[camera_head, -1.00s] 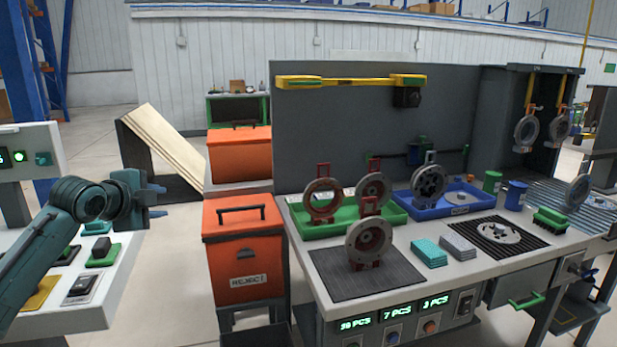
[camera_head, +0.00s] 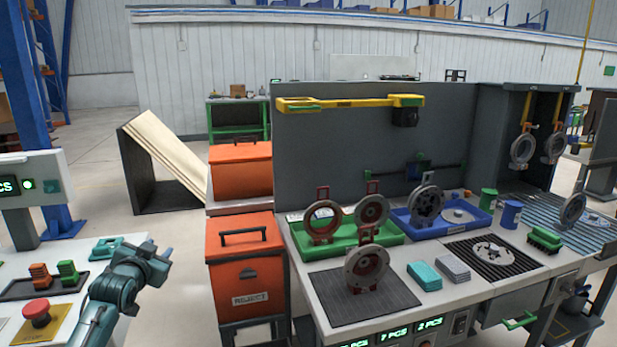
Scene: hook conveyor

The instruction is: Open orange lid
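The nearer orange bin (camera_head: 250,280), labelled REJECT, stands left of the workbench. Its orange lid (camera_head: 240,230) lies closed on top, with a black handle (camera_head: 243,236) across it. A second orange bin (camera_head: 241,178) stands behind it, also with its lid down. My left gripper (camera_head: 166,256) is left of the REJECT bin, apart from it, with its fingers pointing up and to the right. It appears empty, but the finger gap is too small to judge. My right gripper is not in view.
The workbench (camera_head: 460,290) on the right holds a green tray (camera_head: 352,240), a blue tray (camera_head: 470,224) and several round metal parts. A control desk with a red button (camera_head: 37,313) is at the lower left. Open floor (camera_head: 178,230) lies behind my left gripper.

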